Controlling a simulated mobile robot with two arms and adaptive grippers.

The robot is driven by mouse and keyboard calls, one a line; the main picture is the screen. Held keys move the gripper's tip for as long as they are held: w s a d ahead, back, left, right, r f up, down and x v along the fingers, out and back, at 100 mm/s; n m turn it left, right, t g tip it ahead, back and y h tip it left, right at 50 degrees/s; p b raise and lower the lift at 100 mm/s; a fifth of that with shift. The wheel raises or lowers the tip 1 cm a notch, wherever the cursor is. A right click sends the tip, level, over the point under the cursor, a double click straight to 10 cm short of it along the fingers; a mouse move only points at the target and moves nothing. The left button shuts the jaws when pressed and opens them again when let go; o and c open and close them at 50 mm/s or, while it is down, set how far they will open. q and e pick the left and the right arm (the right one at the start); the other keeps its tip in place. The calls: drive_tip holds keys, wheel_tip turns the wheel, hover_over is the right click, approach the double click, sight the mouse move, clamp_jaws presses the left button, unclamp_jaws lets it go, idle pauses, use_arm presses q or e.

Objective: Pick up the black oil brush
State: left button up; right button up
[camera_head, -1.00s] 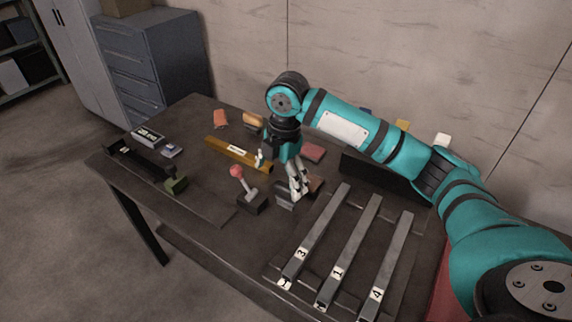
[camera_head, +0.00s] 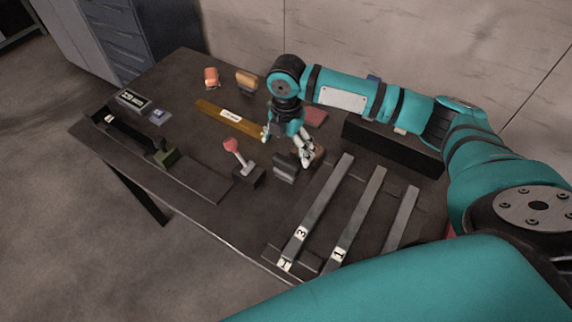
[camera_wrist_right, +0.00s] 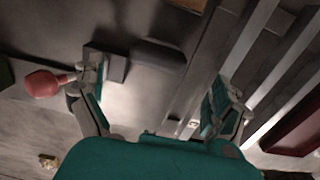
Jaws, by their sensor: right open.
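A dark brush-like block (camera_head: 285,168), which looks like the black oil brush, sits on the table right of the red-knobbed lever (camera_head: 234,150). In the right wrist view the dark rounded block (camera_wrist_right: 158,55) lies ahead of and between the fingers. My right gripper (camera_head: 287,146) is open and points down just above and behind the block. Its two spread fingers also show in the wrist view (camera_wrist_right: 158,88), with nothing held between them. Whether a finger touches the block cannot be told. My left gripper is out of view.
The lever's base (camera_head: 249,176) stands close on the left. Several grey rails (camera_head: 318,212) lie on the right. A yellow bar (camera_head: 222,117), an orange brush-like block (camera_head: 246,82) and a black box (camera_head: 392,146) are behind. The table's left side holds a long black part (camera_head: 125,140).

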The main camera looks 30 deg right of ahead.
sight(286, 160)
drive_tip(key=shift+f, duration=0.5)
wheel_tip(286, 160, down, 4)
drive_tip(key=shift+f+p, duration=0.25)
drive_tip(key=shift+p, duration=0.6)
drive_tip(key=shift+w+f, duration=0.1)
drive_tip(key=shift+f, duration=0.15)
drive_tip(key=c, duration=1.1)
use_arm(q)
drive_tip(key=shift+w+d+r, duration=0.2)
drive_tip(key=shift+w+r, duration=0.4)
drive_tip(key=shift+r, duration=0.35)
use_arm(e)
drive_tip(key=shift+r, duration=0.1)
